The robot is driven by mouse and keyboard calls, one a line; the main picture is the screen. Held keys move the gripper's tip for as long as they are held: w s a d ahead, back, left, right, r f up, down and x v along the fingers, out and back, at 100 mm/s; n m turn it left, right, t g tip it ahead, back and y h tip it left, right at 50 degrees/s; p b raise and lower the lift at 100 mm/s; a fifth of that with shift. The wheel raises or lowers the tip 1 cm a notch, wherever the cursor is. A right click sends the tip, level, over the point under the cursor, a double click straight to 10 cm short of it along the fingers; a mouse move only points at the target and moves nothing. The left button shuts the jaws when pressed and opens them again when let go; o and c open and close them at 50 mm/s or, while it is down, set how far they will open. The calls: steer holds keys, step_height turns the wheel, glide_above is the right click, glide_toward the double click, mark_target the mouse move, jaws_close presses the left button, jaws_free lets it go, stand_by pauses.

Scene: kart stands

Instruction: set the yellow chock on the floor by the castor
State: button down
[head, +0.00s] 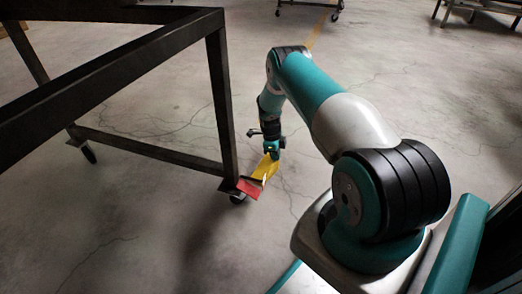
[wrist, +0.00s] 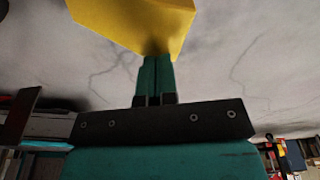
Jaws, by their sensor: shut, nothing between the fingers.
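The yellow chock (head: 266,168) is by the castor (head: 238,198) under the near leg of the dark metal stand, just right of a red piece (head: 249,188) there. I cannot tell whether the chock lies flat on the floor. My gripper (head: 272,153) is just above the chock and points down. In the wrist view the two fingers (wrist: 154,72) are closed together with nothing between them. The yellow chock (wrist: 135,20) shows there right at the fingertips; whether they touch it is unclear. Much of the castor is hidden by the red piece.
The dark stand frame (head: 150,151) fills the left, with another castor (head: 88,153) farther back. Other stands with castors (head: 335,15) are at the far back. The cracked grey floor (head: 190,50) is clear behind my arm and in front of the stand.

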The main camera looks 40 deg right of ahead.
steer(key=w+a, duration=0.1)
steer(key=w, duration=0.2)
steer(key=w+a, duration=0.2)
steer(key=w, duration=0.1)
steer(key=w+a+p, duration=0.1)
steer(key=w, duration=0.2)
steer(key=shift+a, duration=0.15)
steer(key=shift+w+a+r+b, duration=0.1)
steer(key=shift+w+a+b, duration=0.1)
steer(key=shift+w, duration=0.25)
steer(key=shift+w+a+r+b, duration=0.1)
steer(key=shift+w+a+b, duration=0.1)
steer(key=shift+w, duration=0.2)
